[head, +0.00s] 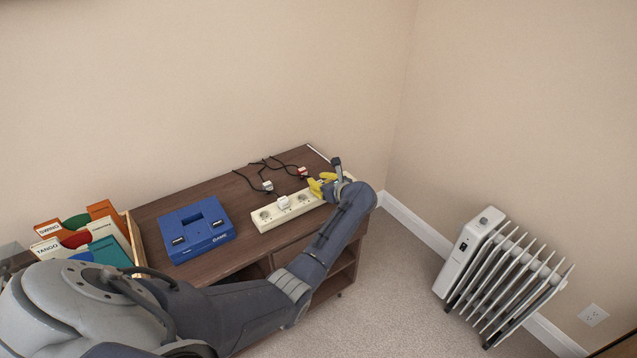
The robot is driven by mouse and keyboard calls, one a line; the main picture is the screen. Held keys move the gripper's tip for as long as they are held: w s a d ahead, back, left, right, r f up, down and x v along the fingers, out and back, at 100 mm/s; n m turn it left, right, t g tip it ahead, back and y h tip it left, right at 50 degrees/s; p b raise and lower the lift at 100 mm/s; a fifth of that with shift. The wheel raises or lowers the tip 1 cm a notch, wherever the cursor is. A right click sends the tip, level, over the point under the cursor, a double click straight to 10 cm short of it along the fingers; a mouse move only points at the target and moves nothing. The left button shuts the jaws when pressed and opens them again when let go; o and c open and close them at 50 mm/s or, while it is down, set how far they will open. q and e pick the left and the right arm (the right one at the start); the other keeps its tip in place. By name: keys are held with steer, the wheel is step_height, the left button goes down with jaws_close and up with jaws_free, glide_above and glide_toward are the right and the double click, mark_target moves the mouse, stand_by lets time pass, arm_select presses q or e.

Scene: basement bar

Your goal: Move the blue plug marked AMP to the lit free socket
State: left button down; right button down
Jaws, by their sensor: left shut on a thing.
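The cream power strip (273,221) lies along the front right of the brown cabinet top. A white plug (283,203) sits in it, with bare sockets on either side of that plug. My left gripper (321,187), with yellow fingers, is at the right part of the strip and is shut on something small. Its fingers hide most of what they hold, so I cannot make out its colour or an AMP mark. I cannot tell whether it is in a socket. No socket light is clear at this size. My right gripper is not in view.
A white plug (267,185) and a red-and-white plug (302,171) lie behind the strip on black cords. A blue box (196,232) stands left, beside a wooden crate (131,232) of record sleeves. A white radiator (468,250) stands on the floor at right.

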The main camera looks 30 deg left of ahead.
arm_select(q)
steer(key=c, duration=1)
jaws_free()
steer(key=shift+c, duration=0.2)
steer(key=shift+d, duration=0.1)
steer(key=v, duration=1.2)
steer(key=shift+r, duration=0.1)
